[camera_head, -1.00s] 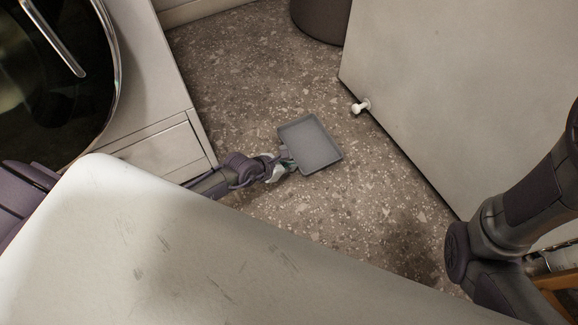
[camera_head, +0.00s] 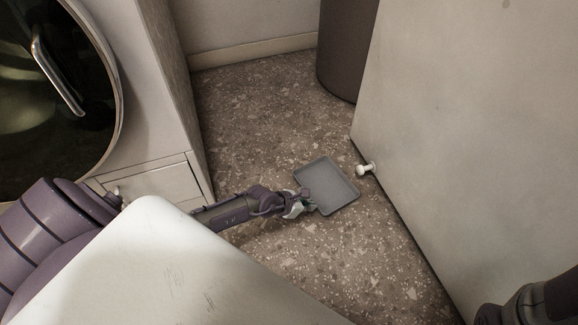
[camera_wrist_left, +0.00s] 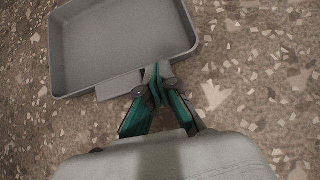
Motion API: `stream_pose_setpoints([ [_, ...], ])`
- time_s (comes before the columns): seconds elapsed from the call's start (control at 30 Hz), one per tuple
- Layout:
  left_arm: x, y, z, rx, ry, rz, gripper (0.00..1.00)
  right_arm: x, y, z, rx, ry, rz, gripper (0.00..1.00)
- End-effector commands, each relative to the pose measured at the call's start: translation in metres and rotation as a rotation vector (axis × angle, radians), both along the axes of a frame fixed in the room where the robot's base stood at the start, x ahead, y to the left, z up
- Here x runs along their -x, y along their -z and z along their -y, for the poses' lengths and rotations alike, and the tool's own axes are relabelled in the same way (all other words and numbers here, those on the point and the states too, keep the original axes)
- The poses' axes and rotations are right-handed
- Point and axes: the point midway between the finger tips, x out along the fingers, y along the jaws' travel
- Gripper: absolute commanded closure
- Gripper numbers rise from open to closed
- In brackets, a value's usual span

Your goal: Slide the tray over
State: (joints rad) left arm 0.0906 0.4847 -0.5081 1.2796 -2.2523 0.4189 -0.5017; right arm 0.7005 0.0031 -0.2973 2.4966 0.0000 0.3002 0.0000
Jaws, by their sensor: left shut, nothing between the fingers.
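The grey square tray (camera_head: 328,187) lies on the speckled floor in the head view, near the white panel on the right. It is shallow and empty, with a raised rim. My left gripper (camera_head: 308,203) is low at the tray's near left edge. In the left wrist view the tray (camera_wrist_left: 122,40) is at the upper left, with a small tab on its near side. The fingertips of my left gripper (camera_wrist_left: 157,80) are together beside that tab, with nothing held; I cannot tell whether they touch it. My right gripper is out of view; only part of my right arm shows at bottom right.
A washer (camera_head: 50,90) with a round glass door stands at left above a drawer (camera_head: 160,184). A dark round bin (camera_head: 340,50) stands at the back. The white panel (camera_head: 470,130) with a white knob (camera_head: 366,169) bounds the right. Open floor (camera_head: 255,120) lies behind the tray.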

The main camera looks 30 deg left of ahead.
Motion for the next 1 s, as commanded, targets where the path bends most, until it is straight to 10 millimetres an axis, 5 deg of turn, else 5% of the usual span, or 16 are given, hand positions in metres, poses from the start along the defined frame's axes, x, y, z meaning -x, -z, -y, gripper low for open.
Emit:
stream_pose_setpoints([
  [0.43, -0.064, 0.000, 0.038, 0.000, 0.001, 0.000, 1.00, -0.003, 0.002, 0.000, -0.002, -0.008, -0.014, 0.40],
  [1.0, -0.062, -0.005, 0.037, 0.000, 0.003, 0.001, 1.00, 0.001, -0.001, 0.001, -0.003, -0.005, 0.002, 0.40],
])
